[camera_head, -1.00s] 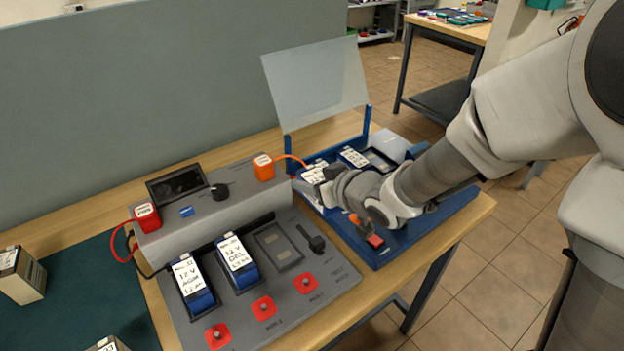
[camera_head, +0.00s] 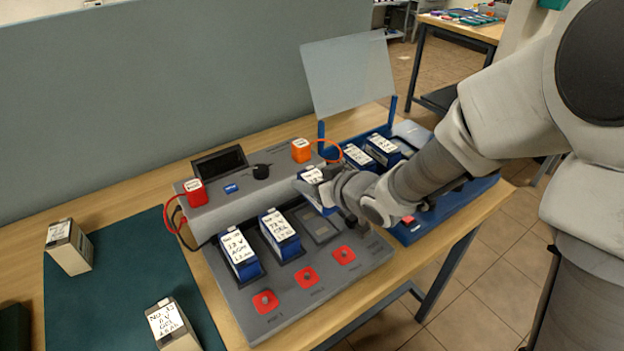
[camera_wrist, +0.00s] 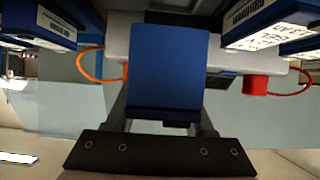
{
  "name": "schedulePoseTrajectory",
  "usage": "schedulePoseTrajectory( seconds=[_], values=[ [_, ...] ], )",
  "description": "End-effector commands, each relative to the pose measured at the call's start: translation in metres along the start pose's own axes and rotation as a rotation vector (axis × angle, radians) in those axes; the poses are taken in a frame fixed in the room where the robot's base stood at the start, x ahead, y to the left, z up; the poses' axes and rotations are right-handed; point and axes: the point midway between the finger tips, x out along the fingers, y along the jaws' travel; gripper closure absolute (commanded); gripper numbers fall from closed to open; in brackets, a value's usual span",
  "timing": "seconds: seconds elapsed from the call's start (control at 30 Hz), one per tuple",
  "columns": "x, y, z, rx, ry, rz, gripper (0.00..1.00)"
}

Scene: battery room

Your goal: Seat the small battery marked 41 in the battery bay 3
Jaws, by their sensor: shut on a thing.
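My gripper (camera_head: 322,188) is shut on a blue battery with a white label (camera_head: 312,175). The battery's blue face fills the middle of the wrist view (camera_wrist: 168,65). Its number cannot be read. It is held in the air, tilted in the head view, near the empty third slot (camera_head: 322,229) of the grey test bench (camera_head: 290,315). That slot is a dark recess to the right of two filled bays. The battery's lower end is partly hidden by my gripper.
Two blue batteries, AGM (camera_head: 239,254) and GEL (camera_head: 280,235), fill the other bays. Two more batteries (camera_head: 358,157) (camera_head: 382,147) stand in the blue case at right. Red and orange cabled plugs (camera_head: 195,192) (camera_head: 301,150) sit on the raised console. Beige batteries stand on the green mat.

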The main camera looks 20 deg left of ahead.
Motion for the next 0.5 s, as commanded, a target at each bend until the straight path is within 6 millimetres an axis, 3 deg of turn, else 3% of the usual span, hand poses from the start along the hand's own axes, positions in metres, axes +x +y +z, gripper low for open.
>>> schedulePoseTrajectory(
  seconds=[0.27, 0.5],
  values=[
    [0.002, 0.001, 0.000, -0.001, 0.003, 0.002, 1.00],
    [0.008, 0.001, 0.012, -0.001, 0.003, 0.002, 1.00]
  ],
)
